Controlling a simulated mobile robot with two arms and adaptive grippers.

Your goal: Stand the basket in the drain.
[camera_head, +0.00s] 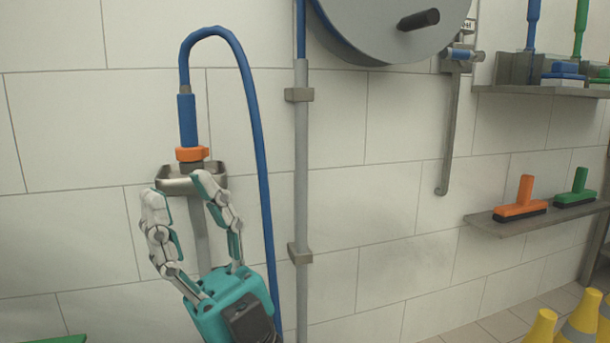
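Neither the basket nor the drain shows in the head view. My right gripper (178,192) is raised at the lower left of the picture, pointing up, with its two fingers spread apart. Its fingertips overlap the metal holder (181,181) of the blue hose in the picture; I cannot tell whether they touch it. Nothing shows between the fingers except the holder and its post behind them. My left gripper is not in view.
Shelves with brushes, including an orange one (522,201), are at the right. Yellow cones (540,328) stand at the lower right. A green edge (58,340) shows lower left.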

